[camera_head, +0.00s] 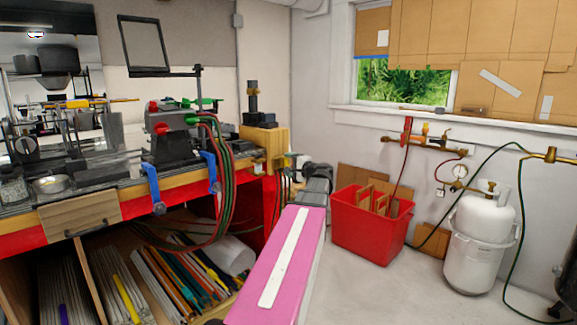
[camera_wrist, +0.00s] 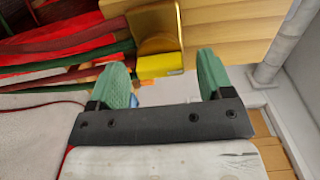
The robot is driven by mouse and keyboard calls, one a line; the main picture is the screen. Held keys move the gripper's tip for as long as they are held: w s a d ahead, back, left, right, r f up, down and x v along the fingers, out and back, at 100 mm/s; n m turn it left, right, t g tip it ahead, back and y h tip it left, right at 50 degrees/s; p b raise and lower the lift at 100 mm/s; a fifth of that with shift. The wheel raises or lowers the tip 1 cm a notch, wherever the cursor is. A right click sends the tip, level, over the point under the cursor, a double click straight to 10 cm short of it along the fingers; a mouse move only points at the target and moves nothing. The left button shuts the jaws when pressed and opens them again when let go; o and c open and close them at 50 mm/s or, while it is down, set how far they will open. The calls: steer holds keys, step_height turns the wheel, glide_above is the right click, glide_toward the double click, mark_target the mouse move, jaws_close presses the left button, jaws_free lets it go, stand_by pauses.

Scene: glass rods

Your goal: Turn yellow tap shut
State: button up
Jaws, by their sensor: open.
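The yellow tap handle (camera_wrist: 160,65) shows in the wrist view as a small yellow block in front of a brass-coloured body (camera_wrist: 154,30). My gripper (camera_wrist: 163,76) is open, with one green-padded finger on each side of the handle. The handle appears in the gap, just past the fingertips; I cannot tell whether either finger touches it. In the head view my pink and white arm reaches toward the right end of the workbench.
Red and green hoses (camera_wrist: 65,45) run close to the left finger. A wooden surface (camera_wrist: 235,35) lies beyond the right finger.

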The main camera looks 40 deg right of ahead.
steer(key=shift+w, duration=0.45)
steer(key=c, duration=0.9)
